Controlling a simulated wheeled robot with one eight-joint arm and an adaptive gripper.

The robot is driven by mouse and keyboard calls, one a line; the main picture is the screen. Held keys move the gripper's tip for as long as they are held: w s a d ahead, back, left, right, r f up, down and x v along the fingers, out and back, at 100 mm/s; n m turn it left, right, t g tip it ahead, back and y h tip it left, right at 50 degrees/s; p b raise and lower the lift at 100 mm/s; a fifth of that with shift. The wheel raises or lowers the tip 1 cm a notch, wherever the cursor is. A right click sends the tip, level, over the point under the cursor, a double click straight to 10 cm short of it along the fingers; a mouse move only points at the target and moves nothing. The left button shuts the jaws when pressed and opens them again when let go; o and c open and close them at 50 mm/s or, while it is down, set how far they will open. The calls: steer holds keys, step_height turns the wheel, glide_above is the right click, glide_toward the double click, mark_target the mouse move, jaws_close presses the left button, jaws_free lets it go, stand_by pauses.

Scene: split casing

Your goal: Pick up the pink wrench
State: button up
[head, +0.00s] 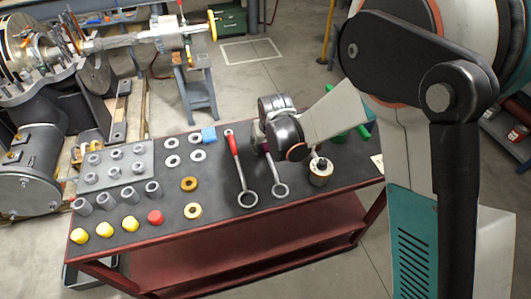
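My gripper (262,146) is over the handle end of this right wrench. Its fingers are hidden or too small to show whether they are open, shut or touching.
Green items (362,131) lie behind at right.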

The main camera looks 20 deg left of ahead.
steer(key=shift+f, duration=0.1)
steer(key=shift+c, duration=0.6)
jaws_close()
step_height(320, 180, up, 20)
steer(key=p, duration=0.6)
steer(key=c, duration=0.7)
jaws_free()
jaws_close()
